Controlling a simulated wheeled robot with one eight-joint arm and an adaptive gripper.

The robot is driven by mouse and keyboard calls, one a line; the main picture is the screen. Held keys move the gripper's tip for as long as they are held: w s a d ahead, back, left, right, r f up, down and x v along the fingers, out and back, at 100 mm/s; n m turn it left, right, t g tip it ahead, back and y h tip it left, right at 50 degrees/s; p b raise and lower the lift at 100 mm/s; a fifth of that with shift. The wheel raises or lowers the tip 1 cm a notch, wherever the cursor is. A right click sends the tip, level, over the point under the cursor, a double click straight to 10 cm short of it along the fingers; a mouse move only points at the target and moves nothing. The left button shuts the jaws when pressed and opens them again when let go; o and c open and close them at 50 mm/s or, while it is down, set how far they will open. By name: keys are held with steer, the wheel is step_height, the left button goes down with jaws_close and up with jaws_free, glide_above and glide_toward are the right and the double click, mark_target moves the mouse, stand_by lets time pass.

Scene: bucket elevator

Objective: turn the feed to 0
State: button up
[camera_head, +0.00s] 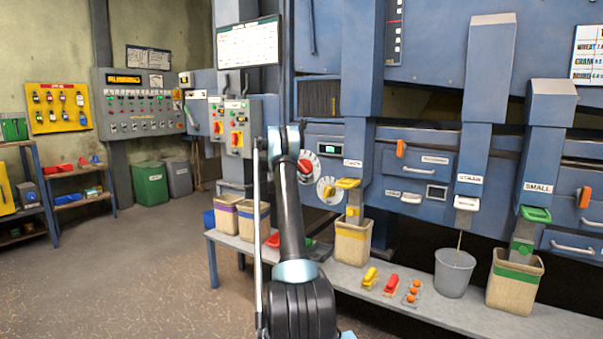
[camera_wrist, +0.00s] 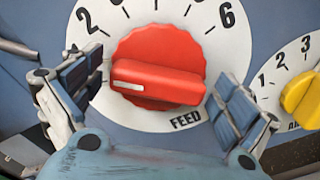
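The feed dial (camera_wrist: 222,63) is a white disc with black numbers and the word FEED. Its red knob (camera_wrist: 160,65) has a raised bar lying nearly level, with the white pointer mark at its left end. The mark points left, below the 2; the number there is hidden behind my left finger. My gripper (camera_wrist: 158,75) is open, with one finger on each side of the knob and no clear grip on it. In the head view the red knob (camera_head: 305,166) shows beside my arm; my gripper is not clear there.
A second dial with a yellow knob (camera_wrist: 302,96) sits close to the right, below the feed dial; it also shows in the head view (camera_head: 328,191). A bench (camera_head: 350,275) with bins runs below the blue machine. The floor at left is open.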

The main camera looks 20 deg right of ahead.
steer(key=c, duration=0.9)
steer(key=shift+n, duration=2.6)
steer(key=o, duration=1)
